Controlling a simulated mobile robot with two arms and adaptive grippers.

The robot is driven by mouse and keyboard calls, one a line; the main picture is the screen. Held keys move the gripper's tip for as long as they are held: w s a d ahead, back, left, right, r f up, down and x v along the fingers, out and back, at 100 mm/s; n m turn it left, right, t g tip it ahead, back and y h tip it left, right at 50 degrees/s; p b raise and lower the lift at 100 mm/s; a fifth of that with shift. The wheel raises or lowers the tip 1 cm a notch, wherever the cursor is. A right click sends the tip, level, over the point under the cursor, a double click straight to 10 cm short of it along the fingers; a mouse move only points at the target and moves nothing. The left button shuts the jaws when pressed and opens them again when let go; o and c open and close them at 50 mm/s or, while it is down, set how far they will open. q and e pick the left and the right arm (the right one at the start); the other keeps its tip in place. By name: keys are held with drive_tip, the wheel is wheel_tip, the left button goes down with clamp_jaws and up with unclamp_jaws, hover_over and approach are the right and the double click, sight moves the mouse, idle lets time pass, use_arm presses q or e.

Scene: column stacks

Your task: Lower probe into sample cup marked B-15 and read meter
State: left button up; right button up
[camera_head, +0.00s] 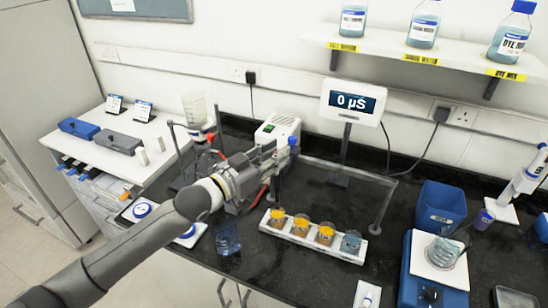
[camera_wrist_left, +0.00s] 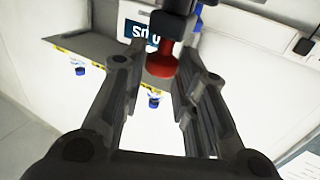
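The meter (camera_head: 353,102) stands on a post and reads 0 µS; part of its screen also shows in the left wrist view (camera_wrist_left: 140,30). A white rack (camera_head: 285,234) on the black bench holds several sample cups with yellow-orange contents (camera_head: 300,226) and one with blue contents (camera_head: 350,242). I cannot read their marks. My left gripper (camera_head: 277,158) is above and behind the rack. In the left wrist view a black rod-like part with a red end (camera_wrist_left: 161,66) lies between or just beyond its fingertips. I cannot tell whether they touch it. My right gripper is not in view.
A stand with a funnel-like vessel (camera_head: 196,112) is behind my left arm. A thin grey frame (camera_head: 380,210) stands beside the rack.

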use_arm(q)
drive_tip(key=shift+o, duration=1.2)
drive_tip(key=shift+f, duration=0.1)
drive_tip(key=v, duration=1.2)
